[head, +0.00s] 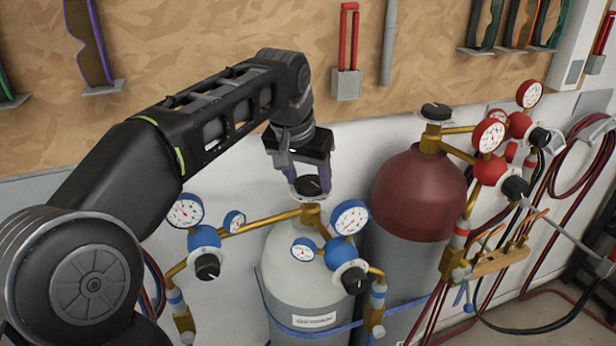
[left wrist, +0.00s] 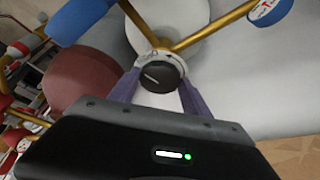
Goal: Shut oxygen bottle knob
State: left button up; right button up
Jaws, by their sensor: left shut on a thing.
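The oxygen bottle (head: 295,278) is a grey-white cylinder with an "OXYGEN" label, low in the middle of the head view. Its black knob (head: 308,185) sits on top of the brass valve; in the left wrist view the knob (left wrist: 164,74) shows from above with a light line across it. My left gripper (head: 308,180) comes down over the knob, one purple finger on each side, shut on it. The fingers also show in the left wrist view (left wrist: 158,92). My right gripper is in neither view.
Blue-rimmed gauges (head: 350,217) and brass pipes (head: 262,222) spread around the valve. A dark red bottle (head: 418,190) with its own black knob (head: 436,111) and red gauges (head: 488,135) stands close on the right. A wooden tool board (head: 200,50) is behind.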

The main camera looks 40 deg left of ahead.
pick_arm(q)
jog(key=shift+m, duration=0.4)
jog(key=m+h, duration=0.1)
jog(key=m, duration=0.2)
jog(key=shift+a+m+h+p, duration=0.2)
jog(key=shift+m+h+p, duration=0.1)
jog(key=shift+h+p, duration=0.1)
jog(key=m, duration=0.1)
jog(key=m+h+p, duration=0.1)
jog(key=m, duration=0.2)
jog(key=shift+w+a+r+g+h, duration=0.1)
jog(key=shift+a+r+g+h, duration=0.05)
jog(key=shift+a+g+h, duration=0.2)
jog(key=shift+m+h+p, duration=0.25)
jog(key=shift+m+p, duration=0.7)
jog(key=shift+m, duration=0.25)
jog(key=m+g+p, duration=0.1)
jog(key=m+p, duration=0.1)
jog(key=shift+w+a+r+h+p, duration=0.1)
jog(key=shift+w+h+p, duration=0.05)
jog(key=shift+h+p, duration=0.25)
jog(key=shift+m+g+p, duration=0.25)
jog(key=shift+m+p, duration=0.6)
jog(key=shift+m, duration=0.15)
jog(key=shift+f+m, duration=0.3)
